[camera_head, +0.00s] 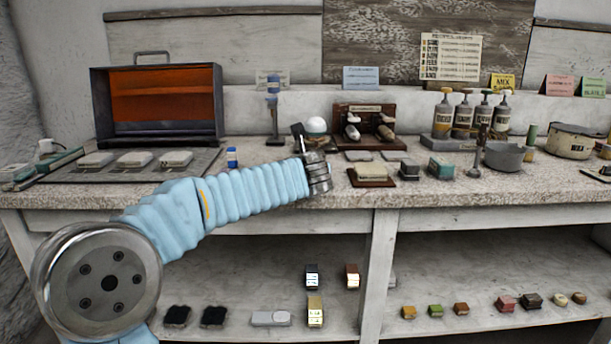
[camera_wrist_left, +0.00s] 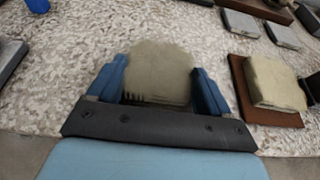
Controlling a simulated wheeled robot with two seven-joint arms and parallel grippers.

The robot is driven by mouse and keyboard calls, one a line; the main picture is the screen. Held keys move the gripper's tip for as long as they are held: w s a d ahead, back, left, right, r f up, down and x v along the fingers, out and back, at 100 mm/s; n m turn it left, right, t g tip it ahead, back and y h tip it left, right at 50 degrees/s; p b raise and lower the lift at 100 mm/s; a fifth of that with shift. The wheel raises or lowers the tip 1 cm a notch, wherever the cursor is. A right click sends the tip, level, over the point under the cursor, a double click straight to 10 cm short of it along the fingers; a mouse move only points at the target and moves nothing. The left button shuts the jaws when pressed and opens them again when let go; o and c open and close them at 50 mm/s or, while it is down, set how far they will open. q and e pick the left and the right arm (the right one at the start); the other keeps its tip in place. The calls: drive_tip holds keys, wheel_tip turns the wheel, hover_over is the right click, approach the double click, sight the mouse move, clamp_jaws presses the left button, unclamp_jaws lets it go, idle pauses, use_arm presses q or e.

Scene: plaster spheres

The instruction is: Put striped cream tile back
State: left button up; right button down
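My left arm reaches over the counter in the head view, with its gripper (camera_head: 308,146) largely hidden behind the wrist. In the left wrist view the blue fingers (camera_wrist_left: 163,88) stand on either side of a rounded, grey-cream tile (camera_wrist_left: 160,68) and appear shut on it. Short dark stripes show along its lower edge. Speckled counter shows around it; its exact height above the counter is unclear. To its right, a plain cream block lies on a brown board (camera_head: 372,182), also in the left wrist view (camera_wrist_left: 268,112). My right gripper is not in view.
Grey slabs (camera_head: 358,156) lie to the right. An open orange-lined case (camera_head: 160,105) is at the back left.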

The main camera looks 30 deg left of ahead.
use_arm(q)
drive_tip(key=o, duration=0.3)
drive_tip(key=shift+r, duration=0.25)
drive_tip(key=v, duration=1.2)
